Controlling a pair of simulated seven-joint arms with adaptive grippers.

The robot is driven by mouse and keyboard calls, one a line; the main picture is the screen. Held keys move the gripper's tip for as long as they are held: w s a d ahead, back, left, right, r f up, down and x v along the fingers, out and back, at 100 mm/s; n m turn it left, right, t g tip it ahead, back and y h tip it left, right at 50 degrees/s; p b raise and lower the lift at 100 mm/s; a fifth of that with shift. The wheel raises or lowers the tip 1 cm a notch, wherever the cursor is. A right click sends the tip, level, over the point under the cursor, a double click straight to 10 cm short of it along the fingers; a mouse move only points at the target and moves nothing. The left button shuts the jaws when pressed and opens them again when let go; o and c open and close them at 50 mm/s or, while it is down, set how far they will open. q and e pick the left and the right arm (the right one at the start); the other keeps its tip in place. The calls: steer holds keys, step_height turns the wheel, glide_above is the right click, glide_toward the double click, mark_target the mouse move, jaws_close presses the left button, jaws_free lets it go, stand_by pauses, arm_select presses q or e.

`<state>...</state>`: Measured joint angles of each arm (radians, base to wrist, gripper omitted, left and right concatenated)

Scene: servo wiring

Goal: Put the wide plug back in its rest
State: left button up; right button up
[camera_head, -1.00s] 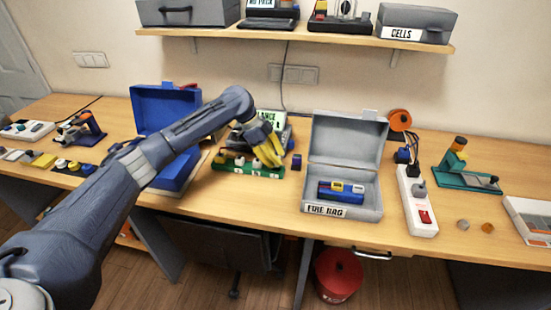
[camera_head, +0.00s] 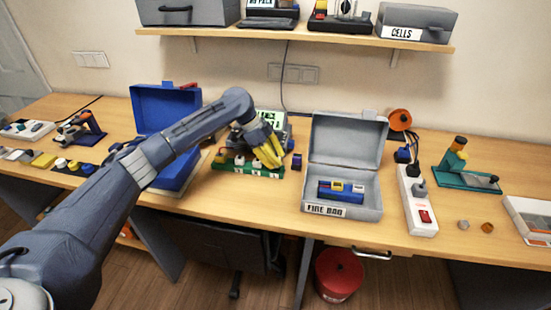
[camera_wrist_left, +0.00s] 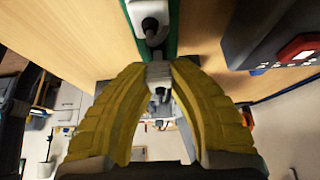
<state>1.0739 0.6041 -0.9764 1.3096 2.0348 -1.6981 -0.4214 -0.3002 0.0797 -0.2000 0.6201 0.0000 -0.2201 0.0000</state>
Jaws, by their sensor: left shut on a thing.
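The green rest strip (camera_head: 221,167) lies on the bench with several pale plugs (camera_head: 240,161) along it. My left gripper (camera_head: 276,164), with yellow fingers, points down at the right end of the strip. In the left wrist view its fingertips (camera_wrist_left: 158,68) are shut on a small light grey plug (camera_wrist_left: 158,76), right at the end of the green strip (camera_wrist_left: 171,42). A white plug (camera_wrist_left: 150,14) with a dark cable stands on the strip beyond. The fingers hide most of the held plug, and I cannot tell whether it is seated. My right gripper is not in view.
A device with a lit screen (camera_head: 271,117) stands behind the strip. An open blue case (camera_head: 165,108) is to the left and an open grey box (camera_head: 346,135) to the right. A small dark blue block (camera_head: 297,161) sits just right of the strip.

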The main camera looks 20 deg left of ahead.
arm_select(q)
steer(key=shift+f, duration=1.05)
steer(key=o, duration=1)
steer(key=v, duration=1.2)
